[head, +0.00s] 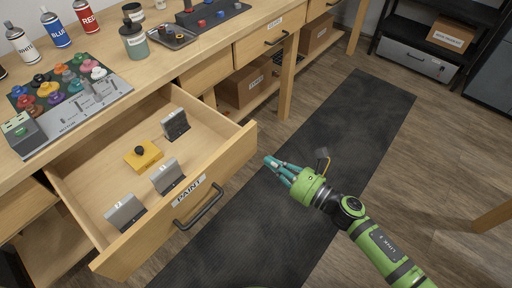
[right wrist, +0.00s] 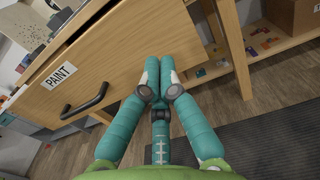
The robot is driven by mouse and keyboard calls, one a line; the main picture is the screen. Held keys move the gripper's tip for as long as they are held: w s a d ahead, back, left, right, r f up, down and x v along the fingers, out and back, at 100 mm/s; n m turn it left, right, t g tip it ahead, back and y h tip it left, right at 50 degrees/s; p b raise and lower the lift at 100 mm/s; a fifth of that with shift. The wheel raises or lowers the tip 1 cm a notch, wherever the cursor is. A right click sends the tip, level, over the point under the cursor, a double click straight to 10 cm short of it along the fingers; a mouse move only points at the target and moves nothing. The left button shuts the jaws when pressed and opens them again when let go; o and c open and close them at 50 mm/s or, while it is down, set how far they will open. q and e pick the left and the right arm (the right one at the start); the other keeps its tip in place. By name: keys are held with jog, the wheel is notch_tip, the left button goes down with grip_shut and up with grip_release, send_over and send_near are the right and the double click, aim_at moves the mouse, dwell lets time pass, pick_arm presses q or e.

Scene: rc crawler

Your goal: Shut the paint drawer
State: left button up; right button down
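The paint drawer (head: 217,185) is pulled well out of the wooden bench, with a "PAINT" label and a dark bar handle (head: 199,206) on its front. The drawer front also shows in the right wrist view (right wrist: 120,62). Inside lie a yellow block with a black knob (head: 143,155) and several grey angled pieces (head: 167,177). My right gripper (head: 270,164) has its teal fingers together, empty, near the right end of the drawer front. In the right wrist view its fingertips (right wrist: 160,64) overlap the front; I cannot tell if they touch. My left gripper is out of view.
The bench top (head: 150,75) holds spray cans, a rack of coloured knobs (head: 70,90) and a tray (head: 172,37). A bench leg (head: 288,75) and a cardboard box (head: 245,84) stand right of the drawer. A dark mat (head: 340,130) covers open floor in front.

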aim_at(247, 146)
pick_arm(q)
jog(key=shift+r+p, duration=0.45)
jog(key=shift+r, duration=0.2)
pick_arm(e)
jog(key=x, duration=0.6)
